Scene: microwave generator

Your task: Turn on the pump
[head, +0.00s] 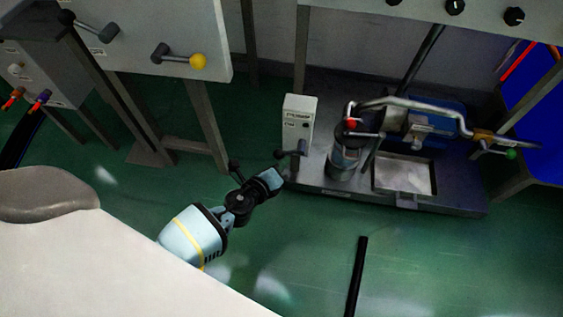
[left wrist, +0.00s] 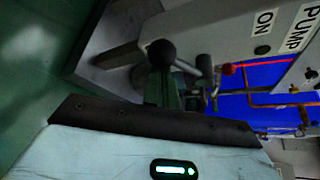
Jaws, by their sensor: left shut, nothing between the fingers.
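The pump's control box (head: 299,118) is a pale upright box on the dark base plate. In the left wrist view its face (left wrist: 240,38) shows the labels PUMP and ON. Its lever (head: 290,154) sticks out to the left, with a black ball knob that also shows in the left wrist view (left wrist: 160,52). My left gripper (head: 282,175) is shut and empty, just below the knob in the head view. In the left wrist view the fingers (left wrist: 163,92) overlap the area under the knob; I cannot tell whether they touch it. My right gripper is not in view.
A pump unit with a metal cylinder (head: 344,160), bent pipes and a tray (head: 404,175) stands to the right. A panel with a yellow-knobbed lever (head: 197,61) is at upper left. A black bar (head: 356,278) lies on the green floor. The floor below the base plate is mostly open.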

